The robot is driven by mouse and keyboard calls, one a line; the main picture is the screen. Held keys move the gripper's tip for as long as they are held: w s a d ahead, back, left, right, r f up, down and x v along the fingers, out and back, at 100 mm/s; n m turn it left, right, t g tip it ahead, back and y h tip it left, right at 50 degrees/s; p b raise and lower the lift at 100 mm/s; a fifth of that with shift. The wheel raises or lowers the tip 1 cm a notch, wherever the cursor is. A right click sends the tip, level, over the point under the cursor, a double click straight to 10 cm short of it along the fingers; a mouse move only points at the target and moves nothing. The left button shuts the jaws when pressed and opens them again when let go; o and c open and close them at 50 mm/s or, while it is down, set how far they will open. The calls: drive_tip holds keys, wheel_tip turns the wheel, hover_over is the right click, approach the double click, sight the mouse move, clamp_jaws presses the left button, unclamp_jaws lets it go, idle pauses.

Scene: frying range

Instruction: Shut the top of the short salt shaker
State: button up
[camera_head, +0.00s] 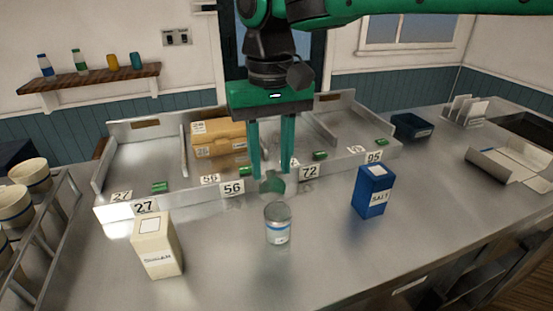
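A short cylindrical shaker (278,228) with a pale label stands upright on the metal counter (325,265), near the picture's middle. A small round greenish piece (272,185) shows just above and behind it; it may be the raised lid, but I cannot tell whether it joins the shaker. My gripper (272,175) points down, with its two green fingers spread apart. The fingertips are close to the round piece, above and behind the shaker in the picture. No contact can be made out. A blue box marked SALT (373,192) stands to the right.
A cream box (157,246) stands at the left front. Numbered metal bays (140,160) line the back, one holding a cardboard box (219,138). A dark blue tray (411,127) is at the back right. Counter in front of the shaker is clear.

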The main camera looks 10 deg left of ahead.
clamp_jaws()
drive_tip(key=shift+d, duration=0.2)
drive_tip(key=shift+a, duration=0.15)
drive_tip(key=shift+s, duration=0.1)
